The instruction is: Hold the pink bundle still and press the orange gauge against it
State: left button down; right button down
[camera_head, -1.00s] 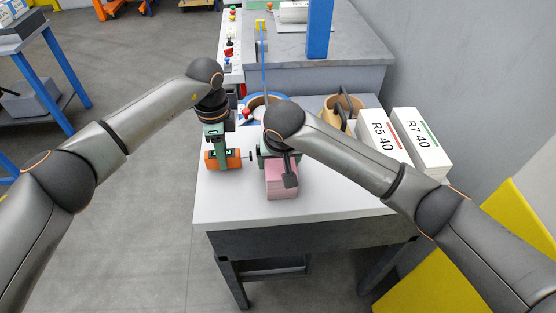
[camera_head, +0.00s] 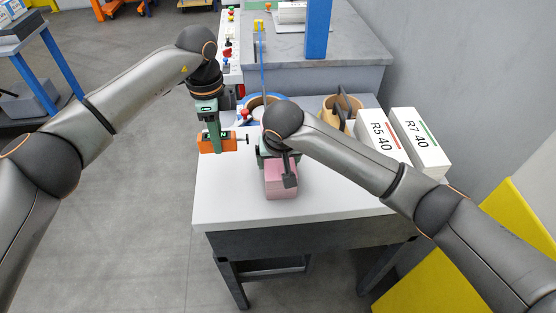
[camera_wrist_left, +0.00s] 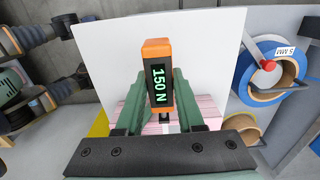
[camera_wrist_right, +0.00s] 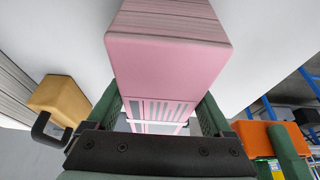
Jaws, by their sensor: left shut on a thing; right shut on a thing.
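The orange gauge (camera_head: 218,142) is held by my left gripper (camera_head: 214,138) above the table's left edge, left of the pink bundle (camera_head: 281,180). In the left wrist view the gauge (camera_wrist_left: 157,80) sits between the fingers and its display reads 150 N. Its dark plunger points right toward the bundle in the head view, with a gap between them. My right gripper (camera_wrist_right: 160,118) is shut on the pink bundle, which rests on the table. The bundle (camera_wrist_right: 172,62) fills the middle of the right wrist view, with a white band around it.
The white table (camera_head: 240,205) has clear room in front and left of the bundle. White boxes marked R5 40 (camera_head: 384,136) and R7 40 (camera_head: 421,142) stand at the right. Tape rolls (camera_head: 342,108) lie behind my right arm. A blue post (camera_head: 319,30) stands at the back.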

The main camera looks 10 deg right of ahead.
dwell(0.3)
grip_release()
jog(key=shift+r, duration=0.1)
jog(key=v, duration=1.2)
jog(key=shift+s, duration=0.1)
